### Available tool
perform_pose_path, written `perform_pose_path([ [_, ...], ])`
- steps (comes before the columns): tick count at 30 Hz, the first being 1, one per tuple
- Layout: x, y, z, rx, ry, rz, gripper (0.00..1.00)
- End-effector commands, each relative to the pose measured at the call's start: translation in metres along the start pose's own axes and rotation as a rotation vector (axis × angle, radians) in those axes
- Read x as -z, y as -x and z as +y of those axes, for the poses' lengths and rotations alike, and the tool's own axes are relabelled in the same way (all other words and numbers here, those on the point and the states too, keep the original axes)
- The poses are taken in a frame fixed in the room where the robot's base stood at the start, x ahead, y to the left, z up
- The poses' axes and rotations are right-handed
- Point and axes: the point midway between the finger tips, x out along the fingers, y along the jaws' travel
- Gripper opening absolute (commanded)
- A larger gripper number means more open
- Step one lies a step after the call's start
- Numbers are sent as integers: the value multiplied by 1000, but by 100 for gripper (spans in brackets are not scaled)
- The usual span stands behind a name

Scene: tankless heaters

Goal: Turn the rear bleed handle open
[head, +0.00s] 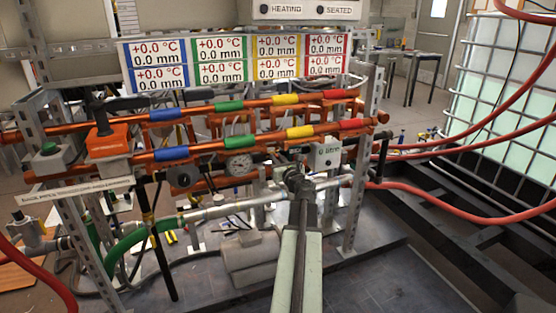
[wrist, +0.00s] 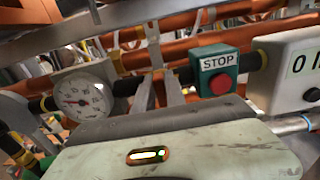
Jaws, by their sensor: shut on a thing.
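My gripper (wrist: 158,92) reaches in among the orange pipes, between a dial gauge (wrist: 82,100) and the green STOP button box (wrist: 219,76). Its two narrow grey fingers are close together and shut on what looks like the rear bleed handle. The fingers and pipes hide nearly all of the handle, so its angle cannot be told. In the head view my gripper (head: 297,180) is at the front of the pipe rack, right of the gauge (head: 239,165), and my own arm blocks the grip point.
Front orange pipe (head: 220,145) and rear orange pipe (head: 270,105) carry colored bands. A white box (head: 327,154) stands close on the right. A display panel (head: 235,62) hangs above. A grey motor (head: 250,257) sits below. Red hoses (head: 450,208) cross the right side.

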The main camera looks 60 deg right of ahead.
Motion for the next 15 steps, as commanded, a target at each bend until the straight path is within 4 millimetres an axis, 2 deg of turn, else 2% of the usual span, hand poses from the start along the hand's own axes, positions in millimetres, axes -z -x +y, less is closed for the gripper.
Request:
perform_pose_path([
  [8,0,3,-1,12,57,1,0],
  [15,1,3,2,12,219,3,0],
])
